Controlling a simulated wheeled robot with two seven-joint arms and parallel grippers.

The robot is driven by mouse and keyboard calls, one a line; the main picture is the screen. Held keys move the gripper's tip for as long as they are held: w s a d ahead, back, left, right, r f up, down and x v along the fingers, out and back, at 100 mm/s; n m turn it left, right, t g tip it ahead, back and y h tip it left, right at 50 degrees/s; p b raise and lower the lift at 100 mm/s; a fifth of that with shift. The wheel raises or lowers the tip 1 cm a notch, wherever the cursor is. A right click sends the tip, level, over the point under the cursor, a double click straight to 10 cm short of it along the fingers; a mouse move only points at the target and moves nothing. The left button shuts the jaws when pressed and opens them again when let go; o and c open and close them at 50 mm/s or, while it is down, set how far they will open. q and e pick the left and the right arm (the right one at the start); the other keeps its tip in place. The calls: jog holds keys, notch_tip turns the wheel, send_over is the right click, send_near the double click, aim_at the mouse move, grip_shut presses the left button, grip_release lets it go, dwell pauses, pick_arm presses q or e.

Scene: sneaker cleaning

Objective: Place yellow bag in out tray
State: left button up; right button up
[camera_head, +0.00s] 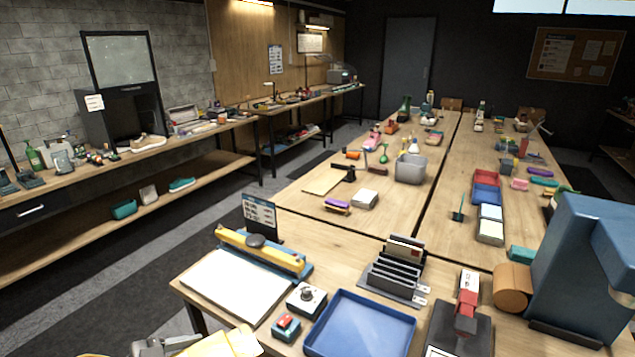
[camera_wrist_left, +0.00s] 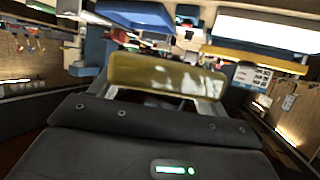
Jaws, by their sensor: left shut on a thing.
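The yellow bag (camera_head: 222,344) is at the bottom edge of the head view, partly cut off, just off the table's near left corner. My left gripper (camera_head: 178,343) is shut on it. In the left wrist view the bag (camera_wrist_left: 165,76) spans the space between both fingers. A shallow blue tray (camera_head: 360,324), which looks empty, lies on the near table to the right of the bag, clearly apart from it. It also seems to show at the top of the left wrist view (camera_wrist_left: 137,14). My right gripper is out of view.
A sealer with a yellow bar (camera_head: 262,250) and white sheet stands at the left of the table. A dial box (camera_head: 306,299) and a red-button box (camera_head: 286,327) sit between it and the tray. A black rack (camera_head: 395,278) is behind the tray; a dark stamp device (camera_head: 462,325) is right.

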aim_at(202, 356)
pick_arm(q)
jog(key=r, duration=0.1)
jog(key=w+r, duration=0.1)
jog(key=d+r, duration=0.1)
jog(key=shift+w+r, duration=0.3)
jog(key=shift+r, duration=0.1)
jog(key=shift+s+f, duration=0.15)
jog(key=shift+f, duration=0.1)
jog(key=f, duration=0.1)
jog(key=s+a+f, duration=0.1)
jog(key=f, duration=0.3)
jog(key=shift+s+a, duration=0.25)
jog(key=shift+a, duration=0.15)
jog(key=w+a+f+n+t+y, duration=0.1)
jog(key=w+a+f+n+y, duration=0.1)
jog(key=a, duration=0.6)
jog(key=w+a+f+n+t+y, duration=0.2)
jog(key=w+a+f, duration=0.3)
jog(key=a+f, duration=0.1)
jog(key=shift+a+f+n+t, duration=0.3)
jog(key=shift+a+f+n, duration=0.1)
jog(key=shift+a, duration=0.5)
